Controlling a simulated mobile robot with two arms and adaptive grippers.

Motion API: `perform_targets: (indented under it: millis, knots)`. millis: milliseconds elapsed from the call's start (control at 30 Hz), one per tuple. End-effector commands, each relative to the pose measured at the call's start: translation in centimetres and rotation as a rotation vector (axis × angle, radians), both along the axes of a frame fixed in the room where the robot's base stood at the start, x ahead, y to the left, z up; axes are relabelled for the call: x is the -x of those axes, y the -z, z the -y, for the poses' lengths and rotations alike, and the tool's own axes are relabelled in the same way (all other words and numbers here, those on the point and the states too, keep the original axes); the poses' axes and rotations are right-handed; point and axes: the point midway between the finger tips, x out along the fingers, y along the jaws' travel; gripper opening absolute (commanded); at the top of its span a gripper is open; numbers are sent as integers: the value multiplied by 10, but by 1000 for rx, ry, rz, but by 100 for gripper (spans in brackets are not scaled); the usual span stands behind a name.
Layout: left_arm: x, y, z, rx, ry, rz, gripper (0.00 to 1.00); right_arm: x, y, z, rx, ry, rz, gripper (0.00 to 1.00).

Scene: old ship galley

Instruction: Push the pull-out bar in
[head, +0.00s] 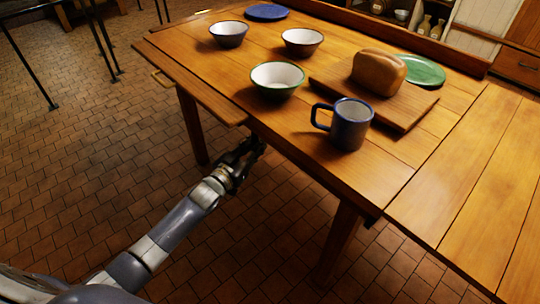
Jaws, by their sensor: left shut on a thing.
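My left gripper (253,150) is at the near edge of the wooden table (290,135), just below the tabletop. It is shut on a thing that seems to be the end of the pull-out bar. The fingers and the table's shadow hide most of the bar, so I cannot tell how far it sticks out. My right gripper is not in view.
On the table are a blue mug (350,125), a green bowl (277,80), two more bowls, a blue plate (267,12), a green plate (421,70) and a bread loaf (378,72) on a cutting board (400,112). Table legs (338,243) stand beside my arm.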

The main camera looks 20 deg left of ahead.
Motion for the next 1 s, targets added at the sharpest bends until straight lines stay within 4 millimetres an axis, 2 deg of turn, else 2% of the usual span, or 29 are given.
perform_targets:
  millis: [200,600,633,700,1000]
  knots:
    - [-9,0,-15,-2,0,1,0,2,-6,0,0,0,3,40]
    - [-11,-1,-19,-2,-4,1,0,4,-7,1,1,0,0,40]
    - [-11,-1,-19,-2,-4,1,25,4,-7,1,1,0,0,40]
    - [-11,-1,-20,-2,-5,1,39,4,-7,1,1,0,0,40]
    - [-10,0,-17,-1,0,0,39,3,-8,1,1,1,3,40]
